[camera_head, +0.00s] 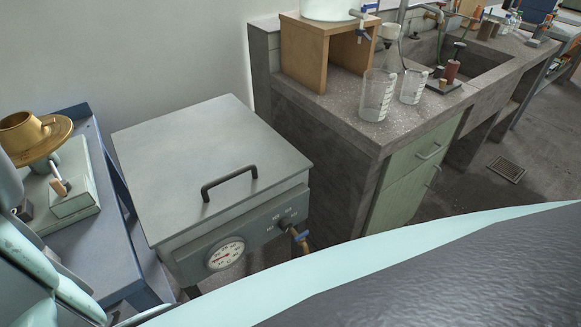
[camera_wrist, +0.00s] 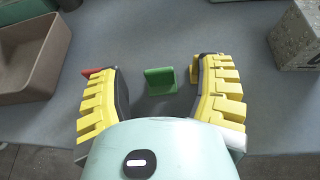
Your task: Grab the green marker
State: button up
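A small green object (camera_wrist: 160,81) lies on a grey surface (camera_wrist: 160,30) in the wrist view. It looks like a short angled block, with an upright face and a flat part; I cannot tell that it is a pen-like marker. My gripper (camera_wrist: 157,68) has two ridged yellow fingers spread wide apart, one on each side of the green object. The fingers appear clear of it, and nothing is held. The lower part of the view is hidden by the gripper's pale body. I see neither the green object nor my gripper in the head view.
In the wrist view, a brown bin (camera_wrist: 28,88) stands left, a red piece (camera_wrist: 91,72) shows by the left finger, and a speckled grey block (camera_wrist: 297,38) stands right. The head view shows a metal box (camera_head: 215,160) and a concrete bench with beakers (camera_head: 376,95).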

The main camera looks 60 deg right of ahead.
jog(key=c, duration=0.9)
jog(key=shift+o, duration=0.2)
jog(key=shift+r, duration=0.1)
